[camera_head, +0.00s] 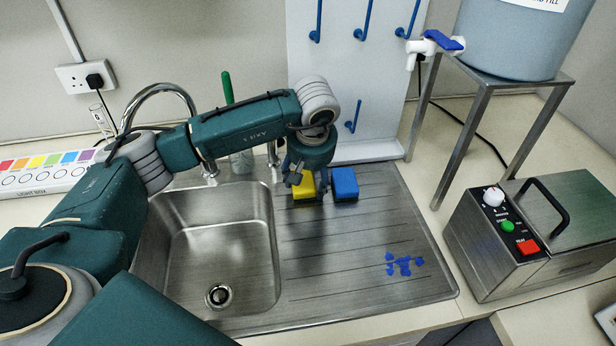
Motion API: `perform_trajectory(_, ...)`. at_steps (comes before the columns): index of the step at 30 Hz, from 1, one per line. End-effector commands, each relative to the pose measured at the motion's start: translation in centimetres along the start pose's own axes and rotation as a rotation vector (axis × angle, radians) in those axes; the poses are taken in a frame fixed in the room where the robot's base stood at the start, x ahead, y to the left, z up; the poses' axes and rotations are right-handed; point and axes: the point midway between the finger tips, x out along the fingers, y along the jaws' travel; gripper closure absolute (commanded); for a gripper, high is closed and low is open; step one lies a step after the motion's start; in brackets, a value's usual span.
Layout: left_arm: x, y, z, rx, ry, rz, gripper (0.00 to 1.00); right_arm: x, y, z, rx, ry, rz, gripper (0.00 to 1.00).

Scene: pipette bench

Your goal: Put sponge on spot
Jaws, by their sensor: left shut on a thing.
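A yellow sponge (304,190) is at the back of the metal drainboard (330,240). My left gripper (309,184) reaches down over it and is shut on it, with the fingers covering part of it. I cannot tell whether the sponge still touches the drainboard. A blue sponge (344,184) lies close to the right of the yellow one. A blue spot (404,263) of splashes is on the front right of the drainboard. My right gripper is not in view.
A sink basin (222,240) opens left of the drainboard, with a tap (165,88) behind it. A pegboard (345,75) stands behind the sponges. A metal stand (500,85) and a machine (535,235) are to the right. The drainboard's middle is clear.

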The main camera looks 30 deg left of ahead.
Motion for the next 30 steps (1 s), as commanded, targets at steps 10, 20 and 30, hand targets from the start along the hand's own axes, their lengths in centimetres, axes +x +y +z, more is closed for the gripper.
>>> perform_trajectory(10,0.2,0.0,0.1,0.000,0.000,0.000,0.18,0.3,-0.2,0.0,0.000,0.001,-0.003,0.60)
perform_trajectory(20,-1.4,0.1,-0.1,0.000,0.003,0.004,0.18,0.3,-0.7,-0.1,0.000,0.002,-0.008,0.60)
perform_trajectory(30,-8.5,0.1,-0.1,0.000,0.004,0.004,0.18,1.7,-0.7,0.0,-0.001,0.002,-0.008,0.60)
